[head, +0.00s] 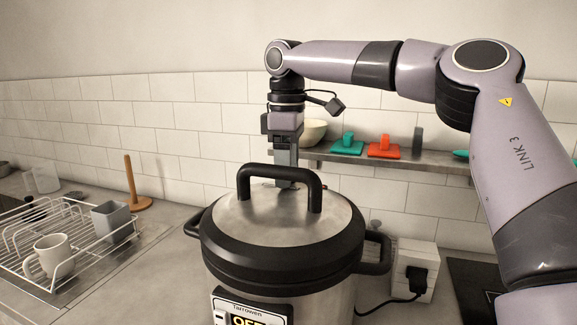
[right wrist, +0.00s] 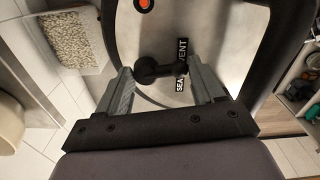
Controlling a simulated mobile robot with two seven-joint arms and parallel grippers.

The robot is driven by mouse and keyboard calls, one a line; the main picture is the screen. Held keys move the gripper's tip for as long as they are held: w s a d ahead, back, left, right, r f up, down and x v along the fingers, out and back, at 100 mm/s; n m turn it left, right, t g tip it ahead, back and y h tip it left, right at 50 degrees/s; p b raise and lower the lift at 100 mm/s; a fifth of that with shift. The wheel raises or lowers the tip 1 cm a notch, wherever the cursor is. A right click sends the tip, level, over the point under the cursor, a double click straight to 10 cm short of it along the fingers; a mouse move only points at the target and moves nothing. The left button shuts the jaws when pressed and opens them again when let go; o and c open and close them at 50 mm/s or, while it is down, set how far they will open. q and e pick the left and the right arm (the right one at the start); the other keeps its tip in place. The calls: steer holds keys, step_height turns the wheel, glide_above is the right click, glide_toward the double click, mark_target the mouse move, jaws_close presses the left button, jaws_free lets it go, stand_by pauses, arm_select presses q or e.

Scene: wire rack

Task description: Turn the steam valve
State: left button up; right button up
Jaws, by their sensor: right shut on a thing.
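The steam valve (right wrist: 152,69) is a small black knob with a stubby lever on the steel lid of a pressure cooker (head: 282,235). Black labels reading SEAL (right wrist: 180,79) and VENT (right wrist: 182,50) are beside it. My right gripper (head: 287,184) reaches down onto the lid behind the black arched handle (head: 280,172). In the right wrist view its fingers (right wrist: 160,74) are on either side of the valve and shut on it. In the head view the handle and gripper hide the valve. My left gripper is not in view.
A wire dish rack (head: 70,240) with a mug (head: 50,256) and a grey cup (head: 111,221) stands at left. A wooden paper-towel stand (head: 133,185) is behind it. A shelf (head: 400,158) runs along the wall behind. A plugged outlet box (head: 413,270) sits right of the cooker.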

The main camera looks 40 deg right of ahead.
steer(key=m, duration=0.4)
steer(key=a+m, duration=0.1)
steer(key=m, duration=0.1)
steer(key=shift+w+f, duration=0.15)
steer(key=shift+w, duration=0.25)
stand_by(0.3)
steer(key=o, duration=0.9)
steer(key=shift+r, duration=0.25)
steer(key=shift+w+d+r, duration=0.1)
steer(key=shift+r, duration=0.2)
step_height(320, 180, up, 6)
steer(key=shift+r, duration=0.15)
